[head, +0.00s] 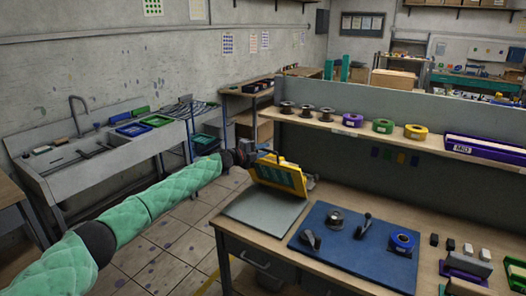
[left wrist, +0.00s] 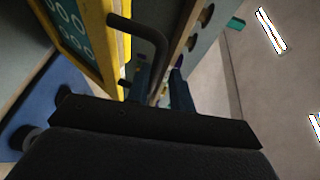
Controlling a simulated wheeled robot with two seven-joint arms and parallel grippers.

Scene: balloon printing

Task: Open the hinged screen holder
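The hinged screen holder has a yellow frame (head: 290,164) with a teal printed screen (head: 277,176). It stands tilted up at the back of a grey base board (head: 262,214). In the left wrist view the yellow frame (left wrist: 98,50) fills the upper left, with a bent black handle (left wrist: 147,30) beside it. My left gripper (head: 256,155) is at the frame's upper left edge. In the left wrist view my left gripper's fingers (left wrist: 163,88) are apart, with the handle's lower end near the gap; contact is unclear. My right gripper is not in view.
A shelf (head: 350,130) with several spools runs behind the table. A sink (head: 90,150) stands at the left. The floor between is clear.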

